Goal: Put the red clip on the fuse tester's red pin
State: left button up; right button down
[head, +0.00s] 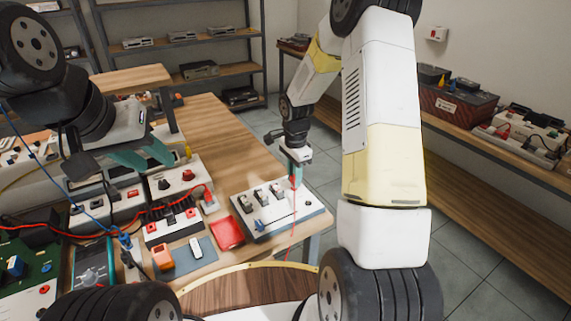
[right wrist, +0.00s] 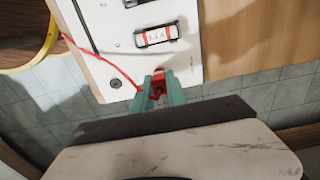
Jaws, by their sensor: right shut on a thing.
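The fuse tester (head: 285,222) is a white panel on a dark base at the table's near right corner, with several fuses on top. It also fills the upper middle of the right wrist view (right wrist: 120,45). My right gripper (head: 295,180) is over its far right edge, shut on the red clip (right wrist: 158,80). A red wire (right wrist: 105,57) trails from the clip. In the right wrist view the teal fingers (right wrist: 158,98) cover most of the clip. I cannot tell the red pin apart from the clip or whether they touch. My left gripper (head: 143,155) is open and empty, above the white devices on the left.
A red tray (head: 228,233), an orange block (head: 162,258) and a blue-grey mat (head: 190,258) lie left of the tester. White devices with red and black terminals (head: 172,228) and cables crowd the table's left. Floor shows beyond the table's right edge.

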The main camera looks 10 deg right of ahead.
jog(key=shift+f, duration=0.4)
dwell(0.4)
jog(key=c, duration=1.3)
grip_release()
jog(key=shift+o, duration=0.2)
jog(key=shift+r, duration=0.1)
notch_tip(320, 180, up, 8)
jog(key=shift+f, duration=0.15)
